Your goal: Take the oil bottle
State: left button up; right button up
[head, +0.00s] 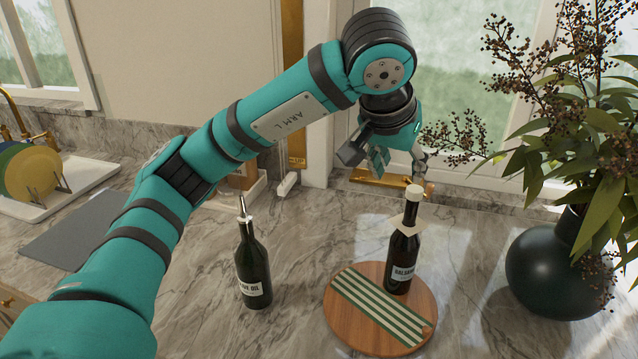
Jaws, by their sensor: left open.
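The oil bottle (252,265) is dark green glass with a metal pourer and a white label ending in "OIL". It stands upright on the marble counter, left of a round wooden board. My left arm reaches in from the left, and my left gripper (399,170) hangs over the back of the counter. The gripper is open with nothing between its fingers. It is behind and above a dark balsamic bottle (404,255), well to the right of the oil bottle. My right gripper is not in view.
The balsamic bottle stands on the round wooden board (422,322) with a striped green-and-white cloth (380,308). A dark vase (553,268) with leafy branches stands at right. A white dish rack (88,176) with plates and a grey mat (75,238) lie at left.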

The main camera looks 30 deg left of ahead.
aim_at(251, 259)
jog(key=u, duration=1.4)
